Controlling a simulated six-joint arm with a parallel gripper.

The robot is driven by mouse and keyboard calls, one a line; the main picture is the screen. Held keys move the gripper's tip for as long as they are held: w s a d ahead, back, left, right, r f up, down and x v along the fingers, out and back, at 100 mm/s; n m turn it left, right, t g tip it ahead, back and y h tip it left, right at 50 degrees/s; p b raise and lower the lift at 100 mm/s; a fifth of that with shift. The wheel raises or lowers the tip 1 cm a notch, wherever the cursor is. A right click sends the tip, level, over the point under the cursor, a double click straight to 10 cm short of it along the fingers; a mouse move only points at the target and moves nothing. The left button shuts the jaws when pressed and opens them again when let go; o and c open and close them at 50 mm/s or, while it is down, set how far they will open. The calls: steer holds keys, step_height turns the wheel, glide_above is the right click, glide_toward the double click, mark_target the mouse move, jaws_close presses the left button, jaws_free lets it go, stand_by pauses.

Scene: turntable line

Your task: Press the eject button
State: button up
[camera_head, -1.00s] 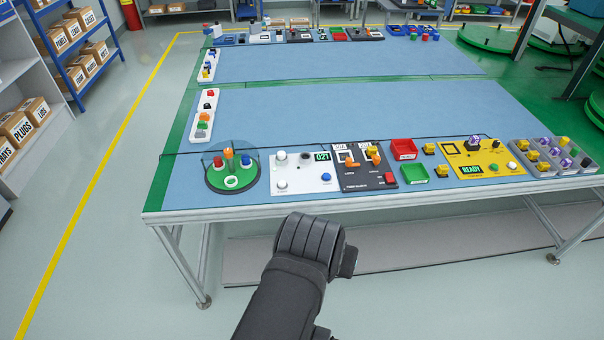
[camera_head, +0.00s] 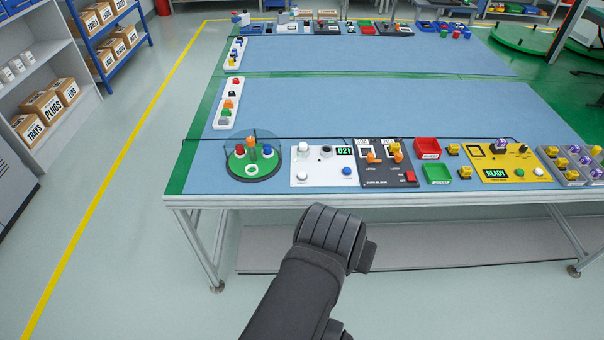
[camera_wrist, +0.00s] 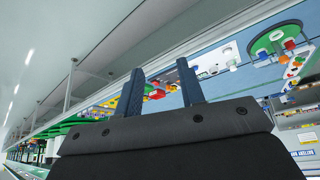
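No button label reading "eject" is legible. A white panel (camera_head: 314,173) with a 021 display carries a blue button (camera_head: 347,171), white knobs and a dark round opening. A black panel (camera_head: 376,178) beside it carries orange levers and a red button (camera_head: 410,176). A yellow panel (camera_head: 497,174) with a READY display carries a green button (camera_head: 519,173) and a white button (camera_head: 538,171). My gripper (camera_wrist: 160,66) is open and empty in the wrist view, its two fingers apart. In the head view my arm's end is in front of the table's front edge; the fingers are hidden there.
A round green turntable (camera_head: 253,172) with colored pegs stands at the table's front left. Red (camera_head: 428,155) and green (camera_head: 437,181) trays lie between the black and yellow panels. Grey trays stand at far right. The blue table middle (camera_head: 370,108) is clear.

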jaws_close()
stand_by(1.5)
